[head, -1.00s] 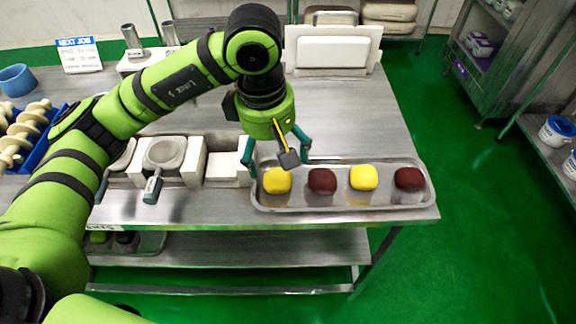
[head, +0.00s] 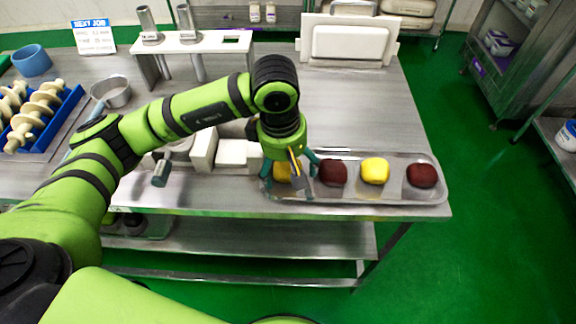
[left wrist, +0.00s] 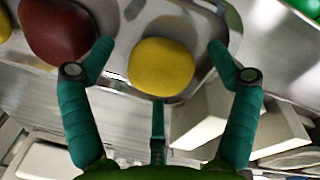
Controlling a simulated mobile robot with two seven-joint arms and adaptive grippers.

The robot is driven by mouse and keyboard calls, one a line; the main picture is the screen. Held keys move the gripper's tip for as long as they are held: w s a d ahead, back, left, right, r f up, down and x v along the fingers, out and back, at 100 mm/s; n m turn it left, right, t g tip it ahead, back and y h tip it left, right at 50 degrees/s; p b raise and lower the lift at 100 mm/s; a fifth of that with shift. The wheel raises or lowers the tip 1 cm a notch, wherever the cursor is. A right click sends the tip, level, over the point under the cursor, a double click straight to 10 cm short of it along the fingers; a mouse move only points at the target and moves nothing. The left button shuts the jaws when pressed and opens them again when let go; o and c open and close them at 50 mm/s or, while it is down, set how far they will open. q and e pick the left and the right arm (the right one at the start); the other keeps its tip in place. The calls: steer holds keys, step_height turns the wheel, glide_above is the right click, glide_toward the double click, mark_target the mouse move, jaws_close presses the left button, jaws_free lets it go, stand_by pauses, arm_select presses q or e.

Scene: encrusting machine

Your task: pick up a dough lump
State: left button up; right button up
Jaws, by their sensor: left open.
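A metal tray (head: 441,178) holds dough lumps in a row. The leftmost yellow lump (head: 283,172) is partly hidden behind my left gripper (head: 292,176), which is over the tray's left end. In the left wrist view this yellow lump (left wrist: 162,67) lies between the spread fingers of the left gripper (left wrist: 160,62), with gaps on both sides. A dark red lump (head: 333,172) lies just right of the gripper; it also shows in the left wrist view (left wrist: 57,30). Another yellow lump (head: 375,170) and another dark red lump (head: 421,175) lie farther right. My right gripper is not seen.
White blocks (head: 232,152) stand just left of the tray. A blue crate (head: 66,118) of pale spindle-like parts, a blue cup (head: 32,61) and a sieve (head: 112,92) are farther left. A white panel (head: 347,43) stands at the back. The tabletop behind the tray is clear.

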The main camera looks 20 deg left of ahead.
arm_select(q)
steer(key=c, duration=1.3)
steer(key=shift+r, duration=0.1)
steer(key=shift+c, duration=0.2)
